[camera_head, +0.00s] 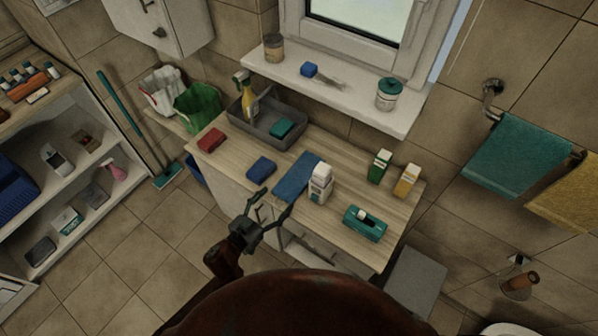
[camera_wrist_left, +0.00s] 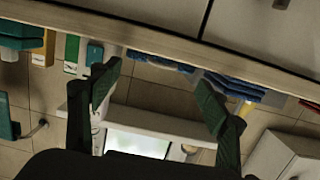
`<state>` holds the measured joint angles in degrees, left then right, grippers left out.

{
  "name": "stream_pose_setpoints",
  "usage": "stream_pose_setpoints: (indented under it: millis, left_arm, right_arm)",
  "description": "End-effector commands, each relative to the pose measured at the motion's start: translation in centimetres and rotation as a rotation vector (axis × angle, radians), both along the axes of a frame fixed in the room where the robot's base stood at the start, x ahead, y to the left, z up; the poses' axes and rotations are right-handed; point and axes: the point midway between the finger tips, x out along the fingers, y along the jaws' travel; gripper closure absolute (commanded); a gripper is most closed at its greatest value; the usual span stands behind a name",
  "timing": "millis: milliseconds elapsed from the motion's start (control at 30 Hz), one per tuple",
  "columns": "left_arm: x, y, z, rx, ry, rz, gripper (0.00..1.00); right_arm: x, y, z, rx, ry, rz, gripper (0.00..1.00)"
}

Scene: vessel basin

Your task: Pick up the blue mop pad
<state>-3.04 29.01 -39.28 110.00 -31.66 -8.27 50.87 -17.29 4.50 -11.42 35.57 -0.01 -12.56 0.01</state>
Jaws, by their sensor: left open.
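The blue mop pad (camera_head: 297,178) is a long flat blue rectangle lying on the wooden counter (camera_head: 232,172), with a white bottle (camera_head: 321,184) at its right side. My left gripper (camera_head: 273,199) is open and empty, in front of the counter's near edge and apart from the pad. In the left wrist view its two fingers (camera_wrist_left: 157,84) are spread wide below the counter edge. Two blue things show beyond that edge; I cannot tell for sure which is the pad. My right gripper is out of view.
A folded blue cloth (camera_head: 261,169) and a red sponge (camera_head: 211,140) lie left of the pad. A grey basin (camera_head: 262,132) stands behind. A teal dispenser (camera_head: 365,222), a green carton (camera_head: 380,165) and a yellow carton (camera_head: 407,180) stand at the right. Drawers (camera_head: 306,256) front the counter.

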Motion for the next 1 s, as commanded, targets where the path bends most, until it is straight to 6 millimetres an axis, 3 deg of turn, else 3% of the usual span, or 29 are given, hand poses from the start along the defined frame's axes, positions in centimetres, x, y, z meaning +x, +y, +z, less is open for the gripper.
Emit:
stream_pose_setpoints:
  millis: [200, 467, 700, 1000]
  left_arm:
    - [3.0, -2.0, -0.6, 0.0, 0.0, 0.004, 0.3]
    - [4.6, -3.2, -0.9, 0.002, -0.001, 0.003, 0.3]
    - [7.3, -5.5, -1.3, 0.002, -0.001, 0.001, 0.3]
    - [8.2, -6.1, -1.4, 0.001, 0.002, 0.001, 0.3]
  right_arm:
    - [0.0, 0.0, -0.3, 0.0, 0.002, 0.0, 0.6]
    - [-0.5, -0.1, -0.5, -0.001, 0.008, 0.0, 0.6]
    - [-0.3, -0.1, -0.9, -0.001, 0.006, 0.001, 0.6]
    - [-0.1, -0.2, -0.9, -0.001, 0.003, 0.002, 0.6]
